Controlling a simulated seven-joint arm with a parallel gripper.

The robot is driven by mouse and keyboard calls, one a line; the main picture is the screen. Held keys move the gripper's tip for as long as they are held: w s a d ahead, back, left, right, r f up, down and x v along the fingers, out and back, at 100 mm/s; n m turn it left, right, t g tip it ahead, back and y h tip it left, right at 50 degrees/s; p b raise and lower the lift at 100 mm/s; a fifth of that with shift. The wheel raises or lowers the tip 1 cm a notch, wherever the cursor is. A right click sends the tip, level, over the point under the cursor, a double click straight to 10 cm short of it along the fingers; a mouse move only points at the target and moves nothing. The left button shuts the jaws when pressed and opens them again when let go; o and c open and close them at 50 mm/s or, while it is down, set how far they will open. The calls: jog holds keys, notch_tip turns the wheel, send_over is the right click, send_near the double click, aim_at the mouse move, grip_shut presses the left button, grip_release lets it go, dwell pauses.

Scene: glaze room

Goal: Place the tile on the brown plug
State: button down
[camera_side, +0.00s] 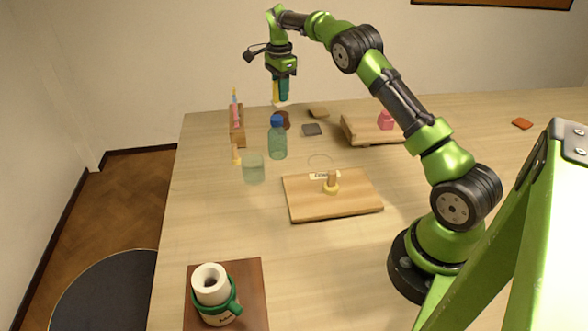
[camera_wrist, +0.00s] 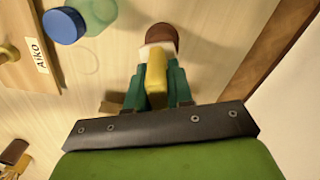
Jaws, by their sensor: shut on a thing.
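My gripper (camera_side: 280,98) is raised over the far part of the table, pointing down. Its teal fingers are shut on a yellow piece, seemingly the tile (camera_wrist: 156,80), seen nearly edge-on in the wrist view. The yellow also shows as a narrow strip in the side view (camera_side: 276,90). The brown plug (camera_side: 284,120) appears to be the dark brown rounded thing below my gripper, partly hidden by the blue-capped bottle. Its brown top (camera_wrist: 162,36) shows just beyond the fingertips in the wrist view. A pale part between them is unclear.
The blue-capped bottle (camera_side: 278,143) and a clear glass (camera_side: 253,169) stand nearby. A wooden rack (camera_side: 238,137) is at left. A labelled board (camera_side: 352,203) bears a peg. A mug (camera_side: 222,316) is at front left.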

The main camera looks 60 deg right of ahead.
jog(key=shift+w+d, duration=0.1)
jog(key=shift+w, duration=0.1)
jog(key=shift+f, duration=1.75)
jog(key=shift+f, duration=0.1)
jog(key=c, duration=1)
grip_release()
jog(key=shift+f, duration=0.1)
